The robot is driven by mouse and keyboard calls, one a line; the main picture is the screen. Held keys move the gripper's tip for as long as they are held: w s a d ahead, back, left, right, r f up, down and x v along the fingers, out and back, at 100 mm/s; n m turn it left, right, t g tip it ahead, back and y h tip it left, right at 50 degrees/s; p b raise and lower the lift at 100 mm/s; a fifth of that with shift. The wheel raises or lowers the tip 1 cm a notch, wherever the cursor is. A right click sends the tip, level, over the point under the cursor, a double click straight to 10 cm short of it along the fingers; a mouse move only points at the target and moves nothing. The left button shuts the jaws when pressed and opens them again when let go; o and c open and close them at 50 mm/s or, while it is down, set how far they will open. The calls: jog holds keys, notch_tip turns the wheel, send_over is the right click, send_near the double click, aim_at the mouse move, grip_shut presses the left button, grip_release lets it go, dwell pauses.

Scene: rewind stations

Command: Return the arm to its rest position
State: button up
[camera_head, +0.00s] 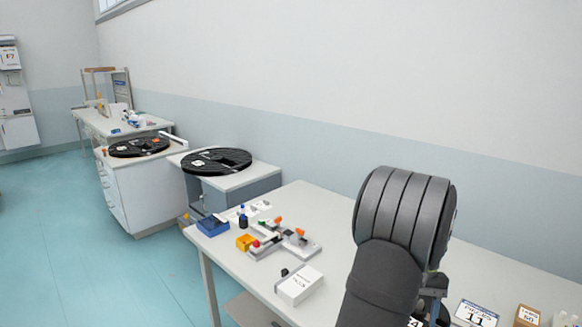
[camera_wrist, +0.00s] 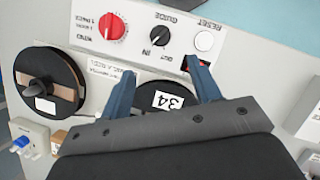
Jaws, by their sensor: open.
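My arm (camera_head: 385,270) rises in the right foreground of the head view, bent at a thick dark ribbed joint. In the wrist view my gripper (camera_wrist: 160,68) is open, with its two blue-grey fingers spread apart and no object visibly clamped. A black round part with a white label "34" (camera_wrist: 167,100) shows between and below the fingers. Whether the fingers touch it or hang above it I cannot tell. In the head view the arm hides most of the gripper and the spot beneath it.
A control panel with a red knob (camera_wrist: 112,27), a GUIDE switch (camera_wrist: 160,36) and a RESET button (camera_wrist: 204,41) lies just beyond the fingers. A dark reel (camera_wrist: 48,80) stands at left. The table (camera_head: 240,267) holds a white box (camera_head: 299,286) and a grey fixture (camera_head: 285,241).

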jog(key=x, duration=1.3)
jog(key=shift+r, duration=0.1)
jog(key=v, duration=1.7)
jog(key=x, duration=1.7)
jog(key=shift+s+a+f, duration=0.1)
jog(key=shift+s+f, duration=0.05)
jog(key=shift+f, duration=0.05)
jog(key=shift+r+n+h, duration=0.2)
jog(key=shift+n+h, duration=0.1)
jog(key=shift+n, duration=0.4)
jog(key=n+h, duration=0.1)
jog(key=n, duration=0.2)
jog(key=shift+a+n, duration=0.15)
jog(key=shift+n, duration=0.15)
jog(key=n+h, duration=0.1)
jog(key=n, duration=0.2)
jog(key=n+t+h, duration=0.1)
jog(key=n, duration=0.3)
jog(key=shift+a+h, duration=0.1)
jog(key=shift+h, duration=0.3)
jog(key=shift+v, duration=1.15)
